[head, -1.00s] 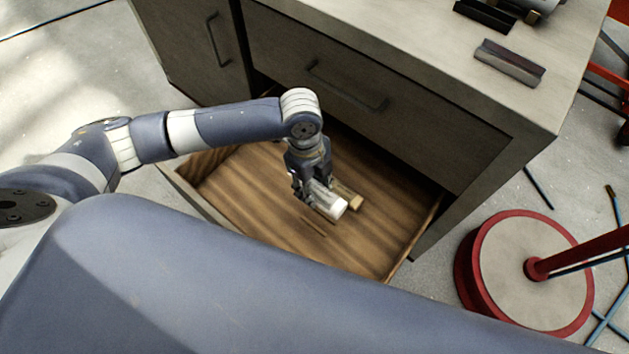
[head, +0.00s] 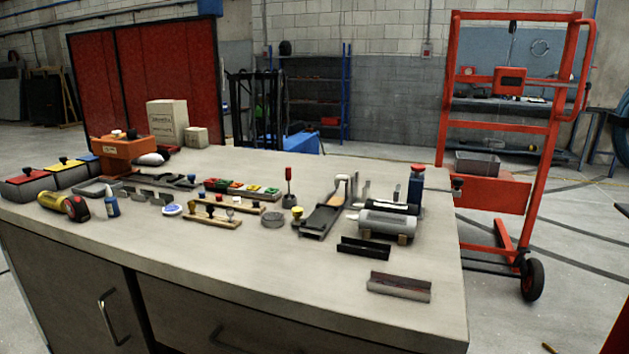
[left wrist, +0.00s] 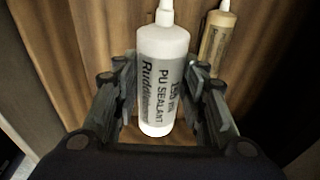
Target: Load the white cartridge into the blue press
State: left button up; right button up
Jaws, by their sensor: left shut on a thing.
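The white cartridge (left wrist: 160,110), labelled PU SEALANT, is between the fingers of my left gripper (left wrist: 160,72) in the left wrist view. The gripper is shut on it, with its nozzle pointing to the top of the picture. The head view now shows the workbench top (head: 245,262), with neither gripper in sight. A dark blue upright body with a red top (head: 415,190) stands at the bench's right end, behind a grey cylinder (head: 387,223) on a cradle. I cannot tell for sure whether it is the blue press.
Several small tools and trays crowd the bench's back. A dark channel piece (head: 399,286) lies near the right front corner. A red trolley (head: 490,190) stands right of the bench.

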pick_arm(q)
jog(key=shift+f, duration=0.2)
jog(key=shift+r, duration=0.35)
notch_tip(320, 180, up, 2)
jog(key=p, duration=0.2)
jog(key=shift+r+p, duration=0.25)
jog(key=shift+p, duration=0.1)
pick_arm(e)
notch_tip(320, 180, up, 4)
jog(key=w, duration=0.1)
pick_arm(q)
jog(key=s+a+r+n+p, duration=0.1)
jog(key=a+r+n+p, duration=0.1)
jog(key=r+n, duration=0.5)
jog(key=s+a+r+n+t+y+p, duration=0.1)
jog(key=r+n+p, duration=0.4)
jog(key=r, duration=0.7)
jog(key=a+r+n+p, duration=0.3)
jog(key=r+n+p, duration=0.1)
jog(key=r+n, duration=0.6)
jog(key=shift+s+a+t, duration=0.2)
jog(key=shift+s+t, duration=0.2)
pick_arm(e)
jog(key=s+d+r, duration=0.1)
jog(key=s+d, duration=0.1)
jog(key=s, duration=1)
jog(key=shift+s+r+g, duration=0.35)
jog(key=shift+g, duration=0.05)
